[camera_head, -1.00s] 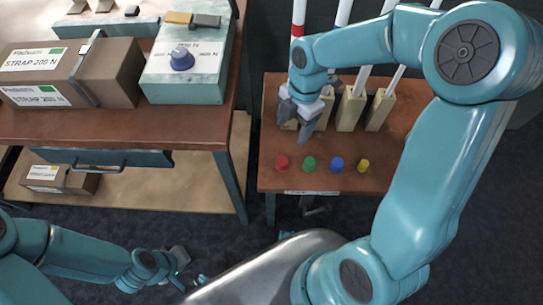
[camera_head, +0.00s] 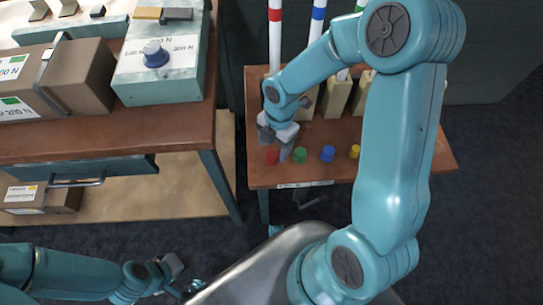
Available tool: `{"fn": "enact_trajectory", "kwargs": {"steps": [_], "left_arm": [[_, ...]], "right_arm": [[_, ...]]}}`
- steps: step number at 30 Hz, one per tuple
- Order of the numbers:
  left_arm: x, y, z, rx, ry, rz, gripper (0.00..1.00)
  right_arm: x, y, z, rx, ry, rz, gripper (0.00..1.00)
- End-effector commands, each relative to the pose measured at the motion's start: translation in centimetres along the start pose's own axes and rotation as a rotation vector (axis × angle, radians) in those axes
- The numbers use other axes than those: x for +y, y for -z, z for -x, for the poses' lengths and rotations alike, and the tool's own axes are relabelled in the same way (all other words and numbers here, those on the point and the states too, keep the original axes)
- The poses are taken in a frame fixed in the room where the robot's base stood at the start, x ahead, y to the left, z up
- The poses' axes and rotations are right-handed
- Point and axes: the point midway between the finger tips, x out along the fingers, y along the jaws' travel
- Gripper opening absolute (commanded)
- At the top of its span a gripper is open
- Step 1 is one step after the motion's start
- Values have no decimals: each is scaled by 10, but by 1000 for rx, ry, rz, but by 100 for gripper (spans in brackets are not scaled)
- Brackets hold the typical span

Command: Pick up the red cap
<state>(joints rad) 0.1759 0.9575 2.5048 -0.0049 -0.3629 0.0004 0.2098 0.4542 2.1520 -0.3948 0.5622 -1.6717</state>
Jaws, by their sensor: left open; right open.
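The red cap (camera_head: 271,155) stands at the left end of a row of caps on the small wooden table (camera_head: 262,177). The green cap (camera_head: 299,155), blue cap (camera_head: 328,153) and yellow cap (camera_head: 354,151) stand to its right. My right gripper (camera_head: 275,150) is open, with its fingers just above and around the red cap; whether they touch it cannot be told. Part of the red cap is hidden by the fingers. My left gripper (camera_head: 188,284) is open and empty, low at the bottom left, away from the table.
A larger bench (camera_head: 150,137) at the left carries a cardboard box (camera_head: 85,75) and a teal device with a knob (camera_head: 156,54). Dark floor lies between.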

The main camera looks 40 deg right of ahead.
Motion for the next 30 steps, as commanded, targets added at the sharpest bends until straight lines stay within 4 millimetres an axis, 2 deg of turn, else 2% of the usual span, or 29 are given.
{"fn": "enact_trajectory", "kwargs": {"steps": [1, 6, 14, 15, 20, 30], "left_arm": [[-2, 0, -6, 0, 0, 0, 43], [-4, 0, -12, 0, 0, 0, 43], [-4, 0, -12, 0, 0, 0, 43], [-4, 0, -12, 0, 0, 0, 43], [-4, 0, -12, 0, 0, 0, 43], [-4, 0, -11, 0, 0, 0, 43]], "right_arm": [[-1, 2, -14, 2, 5, 2, 68], [0, 3, -35, 1, 2, 1, 68], [0, 4, -37, 0, 0, 0, 68], [0, 4, -37, 0, 0, 0, 62], [0, 4, -37, 0, 0, 0, 10], [0, 4, -34, 0, -1, 1, 9]]}}
